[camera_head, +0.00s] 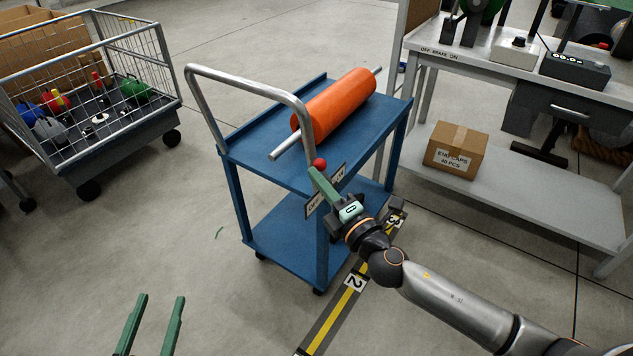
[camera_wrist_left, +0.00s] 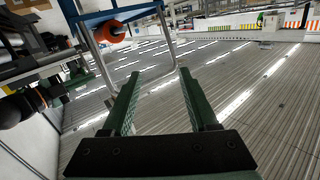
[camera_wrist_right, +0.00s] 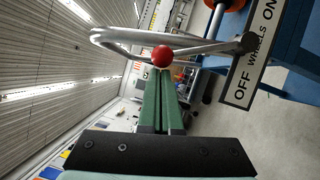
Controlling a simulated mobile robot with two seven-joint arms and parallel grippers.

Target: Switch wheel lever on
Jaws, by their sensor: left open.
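The wheel lever's red ball knob (camera_head: 319,164) stands at the near corner of the blue cart (camera_head: 265,150). It also shows in the right wrist view (camera_wrist_right: 162,56), on a thin rod from a dark pivot. Beside the pivot is a white sign (camera_wrist_right: 250,52) reading OFF, WHEELS, ON. I cannot tell firmly which end the lever leans to. My right gripper (camera_head: 322,178) has its green fingers together, with the knob right at their tips; contact is unclear. My left gripper (camera_head: 163,298) is open and empty over the floor, left of the cart.
A wire cart (camera_head: 90,100) stands at the far left. A workbench (camera_head: 540,190) with a cardboard box (camera_head: 456,150) stands at the right.

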